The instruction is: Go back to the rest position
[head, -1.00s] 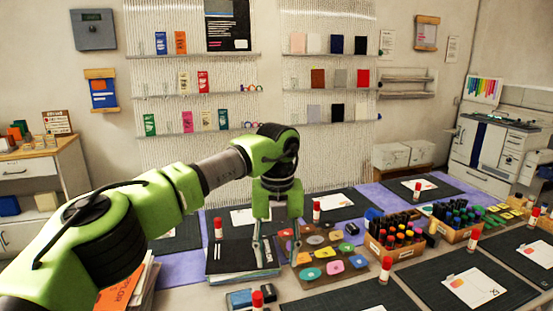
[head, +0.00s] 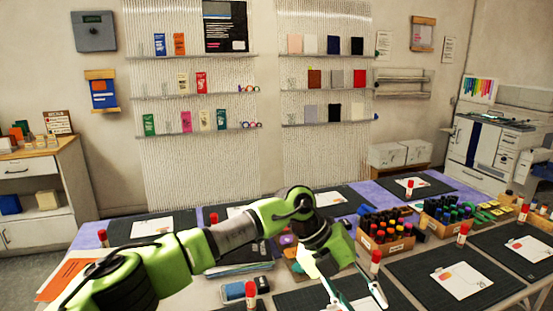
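My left arm comes in from the left in the head view, its green and black links crossing low over the table. My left gripper (head: 357,292) points down toward the front of the table, above a dark mat (head: 300,300). Its two fingers are apart, so it is open. A pale sheet shows between and behind the fingers; I cannot tell exactly how near they are to it. My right arm and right gripper are not in view.
A wooden box of markers (head: 386,243) stands just right of the gripper, with a red-capped glue stick (head: 375,262) in front. Another glue stick (head: 251,294) stands near the front edge. A blue stamp pad (head: 232,291) lies beside it. The arm partly covers the stamp board.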

